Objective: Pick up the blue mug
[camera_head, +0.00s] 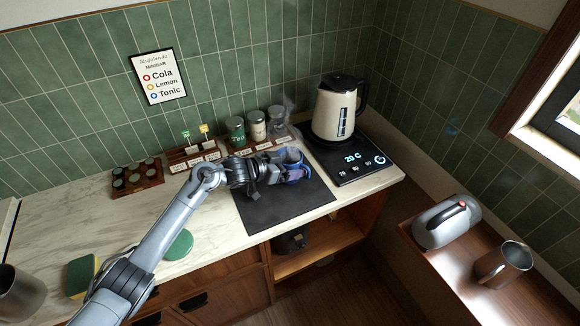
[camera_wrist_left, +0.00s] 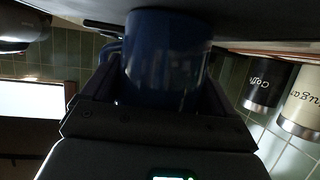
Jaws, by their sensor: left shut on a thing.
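The blue mug (camera_head: 293,160) is over the black mat (camera_head: 285,209) on the counter. My left gripper (camera_head: 279,172) reaches in from the left and is shut on the mug. In the left wrist view the mug (camera_wrist_left: 167,58) fills the space between the two dark fingers, with its handle to the left. The gripper hides part of the mug in the head view. I cannot tell whether the mug touches the mat. My right gripper is not in view.
A cream kettle (camera_head: 333,109) stands on its black base (camera_head: 350,173) to the right. Several canisters (camera_head: 257,126) stand behind the mug by the green tiled wall. A sponge (camera_head: 80,275) lies at the left. A side shelf (camera_head: 535,299) holds metal vessels.

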